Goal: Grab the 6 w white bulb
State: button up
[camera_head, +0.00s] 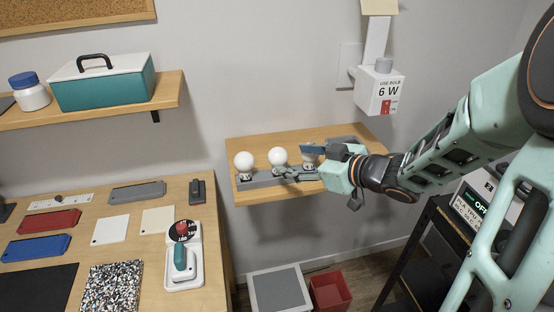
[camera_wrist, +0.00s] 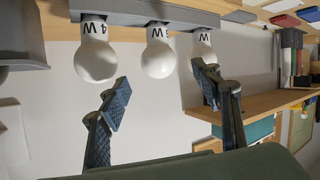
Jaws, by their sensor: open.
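Three round white bulbs stand in a row in a grey holder (camera_head: 255,181) on a small wooden wall shelf. In the head view they are the left bulb (camera_head: 244,160), the middle bulb (camera_head: 277,156) and the right bulb (camera_head: 309,157), which is partly hidden by my gripper. My gripper (camera_head: 302,163) is open and empty, in front of the right part of the row. In the inverted wrist view, the middle bulb (camera_wrist: 158,58) shows between the spread fingertips, with the other bulbs (camera_wrist: 95,60) (camera_wrist: 202,50) to either side.
A white wall fixture (camera_head: 380,92) marked "USE BULB 6 W" hangs above the shelf's right side. A workbench (camera_head: 205,250) with plates and a dial device (camera_head: 184,262) is at left. A teal box (camera_head: 105,88) sits on the upper-left shelf. A red bin (camera_head: 330,291) is below.

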aim_at(284, 157)
jog(key=b+x, duration=0.1)
jog(key=x, duration=0.6)
jog(key=shift+w+a+f, duration=0.1)
jog(key=shift+w, duration=0.15)
jog(key=shift+c, duration=0.5)
jog(key=c, duration=1)
